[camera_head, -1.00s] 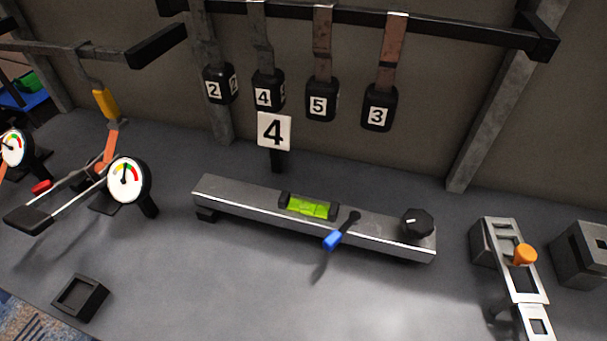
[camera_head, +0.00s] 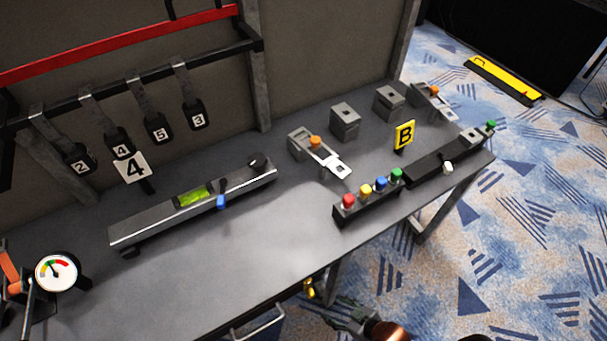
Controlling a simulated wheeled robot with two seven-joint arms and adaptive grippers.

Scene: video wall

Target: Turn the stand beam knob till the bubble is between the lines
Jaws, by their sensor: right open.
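The stand beam (camera_head: 150,228) is a long grey metal bar lying on the table at left of centre. Its black knob (camera_head: 257,160) sits on the right end. The green bubble level (camera_head: 194,195) is set in the middle of the beam; the bubble and lines are too small to tell apart. A blue-tipped lever (camera_head: 221,201) is on the beam's front side. My right gripper (camera_head: 345,316) shows at the bottom edge, open and partly cut off, in front of and below the table, well apart from the knob. My left gripper is out of view.
A white dial gauge (camera_head: 57,272) is at lower left. Right of the knob are a metal latch (camera_head: 335,165) and a row of coloured buttons (camera_head: 366,190). The table before the beam is clear.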

